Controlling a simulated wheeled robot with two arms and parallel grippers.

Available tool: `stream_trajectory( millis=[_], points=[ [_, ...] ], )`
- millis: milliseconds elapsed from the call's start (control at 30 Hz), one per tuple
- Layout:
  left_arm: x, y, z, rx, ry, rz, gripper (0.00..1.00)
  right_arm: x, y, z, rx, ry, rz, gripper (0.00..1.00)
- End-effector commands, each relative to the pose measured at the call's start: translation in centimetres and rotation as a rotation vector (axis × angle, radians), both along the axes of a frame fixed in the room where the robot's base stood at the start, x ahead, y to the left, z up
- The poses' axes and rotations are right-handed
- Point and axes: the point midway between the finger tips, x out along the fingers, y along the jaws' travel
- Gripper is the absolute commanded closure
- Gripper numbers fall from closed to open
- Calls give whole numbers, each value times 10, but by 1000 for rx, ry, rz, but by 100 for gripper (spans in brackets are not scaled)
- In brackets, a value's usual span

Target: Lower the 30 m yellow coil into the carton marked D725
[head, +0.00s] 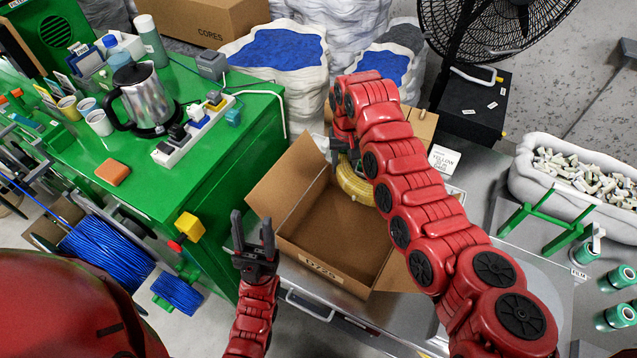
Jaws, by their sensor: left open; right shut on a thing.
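The yellow coil (354,182) shows just left of my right forearm, over the back right part of the open carton marked D725 (322,262). My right gripper (345,152) is shut on the coil at its upper side. The arm hides the coil's right part, and I cannot tell how far it is below the carton's rim. The carton's flaps are spread open, and its visible floor is bare. My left gripper (254,236) is open and empty, upright beside the carton's front left corner.
A green bench (185,190) with a kettle (147,97) and power strip (195,130) stands left. Blue cable spools (106,250) are at lower left. A white card (443,159) stands behind my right arm. A trough of pale pieces (585,178) is at right.

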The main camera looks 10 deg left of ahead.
Motion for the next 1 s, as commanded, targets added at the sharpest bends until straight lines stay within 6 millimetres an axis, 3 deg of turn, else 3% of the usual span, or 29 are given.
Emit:
stream_trajectory(
  millis=[33,133,333,533,1000],
  points=[
    [0,0,12,0,0,0,50,-9,14,-2,4,1,12,100],
    [0,0,21,0,0,0,50,-26,31,-17,3,1,28,100],
    [0,0,32,0,0,0,50,-50,51,-36,2,-5,50,100],
    [0,0,35,0,0,0,50,-61,55,-47,-1,-5,58,100],
    [0,0,19,0,0,0,50,-61,55,-85,0,-4,58,100]
  ],
)
